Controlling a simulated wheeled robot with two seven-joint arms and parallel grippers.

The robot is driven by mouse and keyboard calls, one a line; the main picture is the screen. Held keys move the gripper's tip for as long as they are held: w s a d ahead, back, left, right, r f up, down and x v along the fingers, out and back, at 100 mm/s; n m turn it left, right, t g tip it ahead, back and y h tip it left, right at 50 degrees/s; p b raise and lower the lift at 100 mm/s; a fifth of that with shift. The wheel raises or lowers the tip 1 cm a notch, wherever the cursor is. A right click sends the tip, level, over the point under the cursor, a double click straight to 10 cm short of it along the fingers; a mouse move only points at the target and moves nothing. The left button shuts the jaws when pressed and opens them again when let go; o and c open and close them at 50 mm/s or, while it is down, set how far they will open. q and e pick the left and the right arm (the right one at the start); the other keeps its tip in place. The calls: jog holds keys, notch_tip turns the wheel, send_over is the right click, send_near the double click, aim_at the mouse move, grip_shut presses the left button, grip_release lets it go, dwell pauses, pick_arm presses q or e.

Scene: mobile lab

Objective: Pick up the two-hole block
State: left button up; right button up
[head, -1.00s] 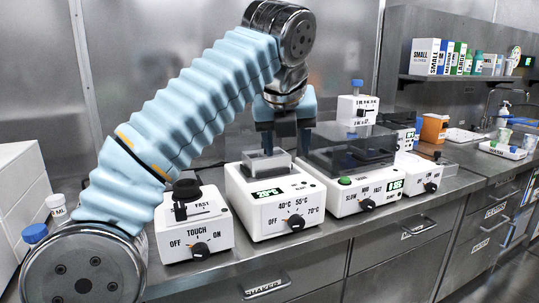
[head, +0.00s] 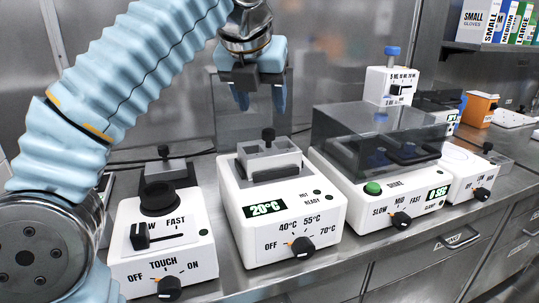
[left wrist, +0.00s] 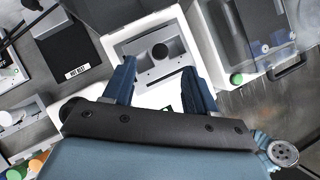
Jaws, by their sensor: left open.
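A grey metal block (head: 268,155) with a black knob sits in the top of the white heater (head: 290,220), which reads 20°C. I cannot make out its holes clearly. The block also shows in the left wrist view (left wrist: 152,66), below and between my fingers. My left gripper (head: 260,98) is open and empty, fingers pointing down, above the block with a gap. In the left wrist view the left gripper (left wrist: 158,70) has its fingers spread apart over the heater. Another grey block (head: 166,170) with a black knob stands behind the vortex mixer. My right gripper is not in view.
The vortex mixer (head: 162,235) stands left of the heater. A shaker (head: 385,195) with a dark clear lid stands close on the right. A dark pad (left wrist: 75,48) lies beside the heater. Glove boxes (head: 490,20) sit on the right shelf. The bench's front strip is narrow.

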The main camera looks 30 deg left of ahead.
aim_at(268, 130)
pick_arm(q)
jog(key=x, duration=0.7)
jog(key=shift+s+d+f, duration=0.1)
jog(key=shift+f, duration=0.25)
grip_shut()
jog(key=shift+r, duration=0.1)
dwell(1.0)
